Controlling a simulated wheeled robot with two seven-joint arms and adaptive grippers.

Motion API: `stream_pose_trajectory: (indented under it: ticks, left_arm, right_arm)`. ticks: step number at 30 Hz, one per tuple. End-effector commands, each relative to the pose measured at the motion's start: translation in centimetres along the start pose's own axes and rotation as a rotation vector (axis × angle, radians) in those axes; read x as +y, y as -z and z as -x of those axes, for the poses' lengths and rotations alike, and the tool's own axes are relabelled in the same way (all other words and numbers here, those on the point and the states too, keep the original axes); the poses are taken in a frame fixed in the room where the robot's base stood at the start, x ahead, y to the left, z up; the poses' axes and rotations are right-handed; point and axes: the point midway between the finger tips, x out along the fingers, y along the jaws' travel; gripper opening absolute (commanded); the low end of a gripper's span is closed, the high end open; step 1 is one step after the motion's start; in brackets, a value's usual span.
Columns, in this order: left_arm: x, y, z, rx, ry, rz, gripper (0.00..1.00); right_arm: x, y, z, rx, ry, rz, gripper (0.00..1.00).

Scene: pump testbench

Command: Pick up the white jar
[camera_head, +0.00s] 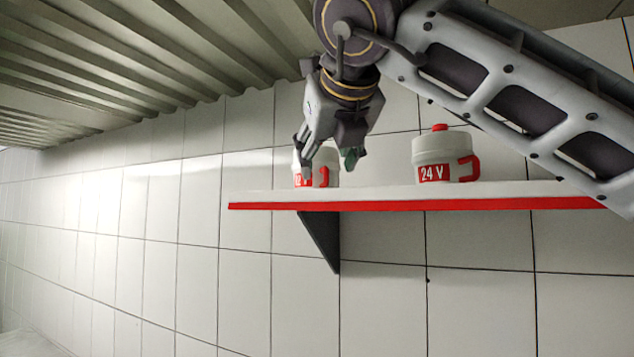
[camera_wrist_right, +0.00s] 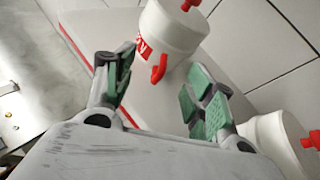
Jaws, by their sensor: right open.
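A white jar with a red label reading 12 V (camera_head: 303,182) stands upright toward the left end of a shelf, partly hidden by my right gripper. A second white jar with a red lid knob, red handle and 24 V label (camera_head: 443,155) stands further right. My right gripper (camera_head: 330,163) is open and points down at the 12 V jar. In the right wrist view, one white jar (camera_wrist_right: 172,30) shows beyond the open, empty-looking fingers (camera_wrist_right: 160,65). Another white jar (camera_wrist_right: 272,140) is at the lower right, partly cut off. My left gripper is not in view.
The white shelf (camera_head: 380,191) has a red front edge and a dark bracket (camera_head: 322,240) below it. A white tiled wall (camera_head: 380,300) is behind. A corrugated panel (camera_head: 150,50) is at the upper left. The shelf between the jars is clear.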

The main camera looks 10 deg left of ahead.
Motion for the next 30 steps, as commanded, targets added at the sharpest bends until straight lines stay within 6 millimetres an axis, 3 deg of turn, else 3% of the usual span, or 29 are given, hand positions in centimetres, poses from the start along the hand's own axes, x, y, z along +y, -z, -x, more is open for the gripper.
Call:
stream_pose_trajectory:
  ticks: [11, 26, 30]
  left_arm:
    - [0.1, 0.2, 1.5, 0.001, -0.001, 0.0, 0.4]
    - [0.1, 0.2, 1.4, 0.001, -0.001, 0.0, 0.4]
    - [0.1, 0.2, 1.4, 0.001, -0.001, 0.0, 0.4]
  right_arm:
    - [-0.1, 0.0, -3.0, 0.0, -0.001, 0.001, 0.55]
    - [-0.1, 0.1, -3.3, 0.0, 0.0, 0.001, 0.55]
    - [-0.1, 0.1, -3.3, 0.0, 0.0, 0.001, 0.41]
